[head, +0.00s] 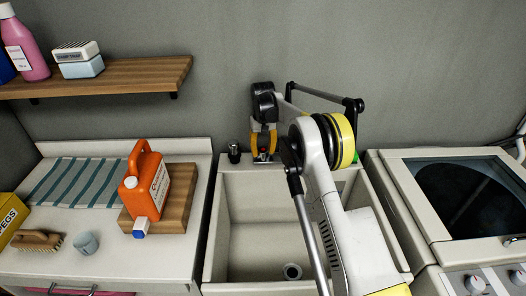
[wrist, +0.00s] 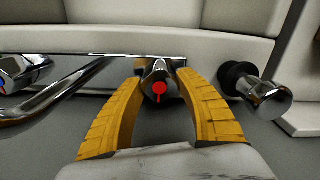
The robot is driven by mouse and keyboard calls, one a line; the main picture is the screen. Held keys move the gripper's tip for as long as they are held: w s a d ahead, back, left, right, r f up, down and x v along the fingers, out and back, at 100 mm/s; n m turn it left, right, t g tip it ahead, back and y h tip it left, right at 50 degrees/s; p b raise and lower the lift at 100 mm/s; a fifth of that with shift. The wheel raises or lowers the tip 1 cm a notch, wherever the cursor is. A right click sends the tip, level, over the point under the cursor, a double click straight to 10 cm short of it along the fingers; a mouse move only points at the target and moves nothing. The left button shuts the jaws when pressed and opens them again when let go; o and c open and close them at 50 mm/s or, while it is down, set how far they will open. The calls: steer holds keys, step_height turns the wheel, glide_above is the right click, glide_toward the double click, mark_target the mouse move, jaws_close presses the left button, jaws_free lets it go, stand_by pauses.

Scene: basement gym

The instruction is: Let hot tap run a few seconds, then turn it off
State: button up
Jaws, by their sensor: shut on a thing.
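The hot tap handle (wrist: 159,88) is chrome with a red round mark and a short red line. My gripper (wrist: 160,82) has its yellow fingers closed on both sides of it. In the head view my gripper (head: 263,152) is at the back rim of the sink (head: 212,235), with the red mark just showing between the fingers. The chrome spout (wrist: 50,95) and the blue-marked cold handle (wrist: 12,75) are at left in the wrist view. My arm hides most of the tap in the head view. No water stream shows, but the spout's end is out of view.
A black-and-chrome knob (head: 234,152) stands close left of my gripper. An orange jug (head: 148,185) stands on a wooden board (head: 180,205) on the left counter. A shelf (head: 130,75) is above. A washing machine (head: 410,175) is at right. The sink's basin looks empty.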

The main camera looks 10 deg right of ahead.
mark_target(263, 149)
stand_by(0.3)
steer(key=o, duration=1.2)
steer(key=shift+r, duration=0.1)
step_height(263, 149, up, 12)
steer(key=shift+f, duration=0.1)
